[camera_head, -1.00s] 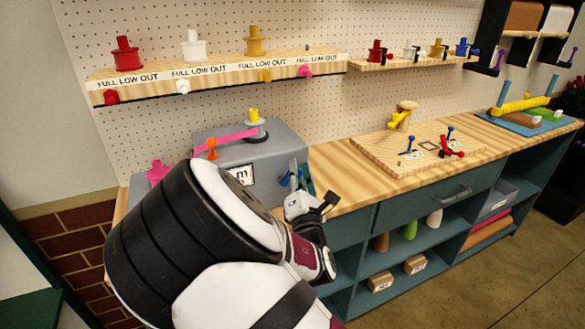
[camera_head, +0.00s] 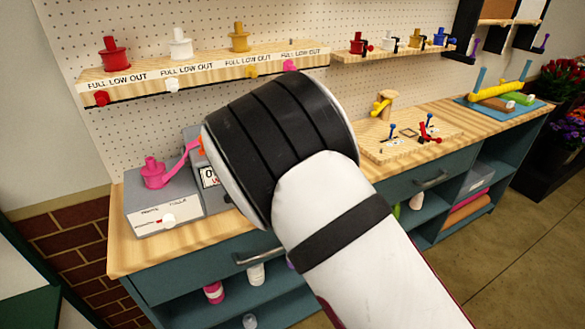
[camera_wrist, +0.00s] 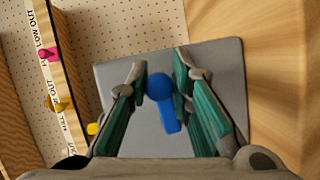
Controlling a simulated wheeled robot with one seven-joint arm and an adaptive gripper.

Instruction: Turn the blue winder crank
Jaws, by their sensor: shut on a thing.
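The blue winder crank (camera_wrist: 161,103) shows in the wrist view, with a round knob end and a short arm, in front of the grey winder box (camera_wrist: 218,62). My gripper (camera_wrist: 160,68) has its teal fingers on either side of the crank's knob and is shut on it. In the head view my arm hides the gripper, the crank and much of the winder box (camera_head: 191,196). A pink spool (camera_head: 153,174) stands at the box's left, with pink ribbon (camera_head: 181,161) running from it to an orange guide.
A wooden board (camera_head: 440,148) with small levers lies on the bench to the right. A drawer handle (camera_head: 262,254) juts out below the bench top. The floor at right is clear.

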